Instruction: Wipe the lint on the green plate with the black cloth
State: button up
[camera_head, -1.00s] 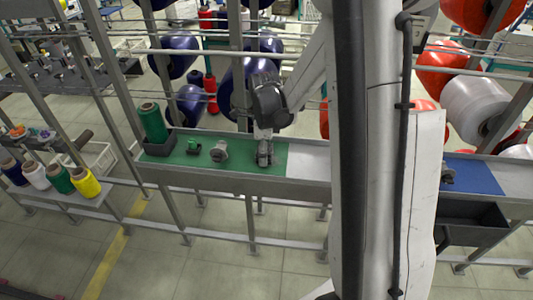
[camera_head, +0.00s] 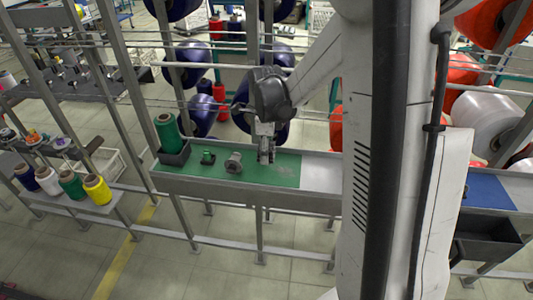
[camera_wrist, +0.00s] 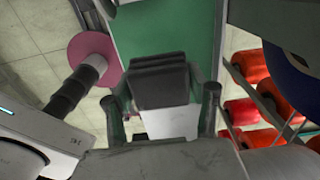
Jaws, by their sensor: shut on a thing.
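The green plate (camera_head: 285,171) lies on the long metal shelf. My gripper (camera_head: 266,158) is over its right half, pointing down. In the wrist view, my gripper (camera_wrist: 163,98) is shut on the folded black cloth (camera_wrist: 159,82), with a finger on either side. The green plate (camera_wrist: 167,30) shows beyond the cloth at the top. I cannot tell whether the cloth touches the plate. The lint is too small or hidden to make out for sure.
A grey fitting (camera_head: 233,163) and a small green part (camera_head: 208,157) stand on the plate left of my gripper. A dark holder (camera_head: 174,153) with a green spool (camera_head: 167,131) is at the left end. Blue bobbins hang behind. Bare shelf (camera_head: 322,172) lies right.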

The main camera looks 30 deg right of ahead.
jog(key=shift+r+p, duration=0.5)
jog(key=shift+r, duration=0.8)
jog(key=shift+f, duration=0.1)
